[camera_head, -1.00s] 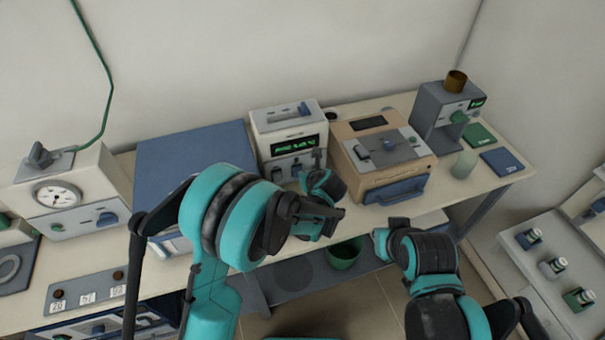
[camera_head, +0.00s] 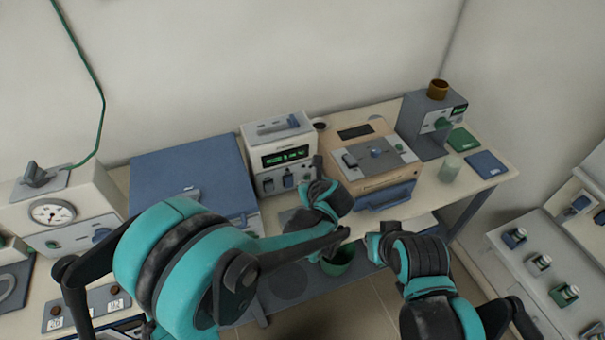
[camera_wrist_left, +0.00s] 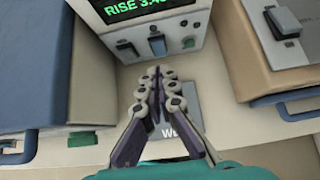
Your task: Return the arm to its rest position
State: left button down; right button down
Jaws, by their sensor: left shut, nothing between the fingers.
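My left arm (camera_head: 190,265) comes in from the left in the head view, its elbow low in front of the bench. Its forearm reaches right to the wrist (camera_head: 322,203), in front of the controller box and the tan furnace. In the left wrist view my left gripper (camera_wrist_left: 160,80) is shut and empty, its fingertips together over the bench in front of the controller box (camera_wrist_left: 165,28). A grey label plate (camera_wrist_left: 184,108) lies partly hidden behind the fingers. My right arm (camera_head: 425,265) is bent at the lower right; its gripper is not in view.
The blue box (camera_head: 190,170) stands left of the controller box, the tan furnace (camera_head: 375,160) right of it. A grey device (camera_head: 428,125) with a brown cup on top stands farther right. A green bin (camera_head: 338,262) is below the bench. A side table (camera_head: 550,265) holds several small items.

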pick_arm(q)
jog(key=s+a+r+n+g+h+b, duration=0.1)
jog(key=s+a+r+n, duration=0.1)
jog(key=s+a+n, duration=0.35)
jog(key=s+a+r+n+g+b, duration=0.1)
jog(key=s+a+r+n, duration=0.15)
jog(key=a+n, duration=0.55)
jog(key=s+a+n+h+b, duration=0.1)
jog(key=s+a+n, duration=0.2)
jog(key=s+n, duration=0.4)
jog(key=s+a+n+h+b, duration=0.1)
jog(key=s+a+n, duration=0.3)
jog(key=s+n, duration=0.3)
jog(key=n, duration=0.5)
jog(key=shift+a+f, duration=0.15)
jog(key=shift+f, duration=0.25)
jog(key=shift+a, duration=0.1)
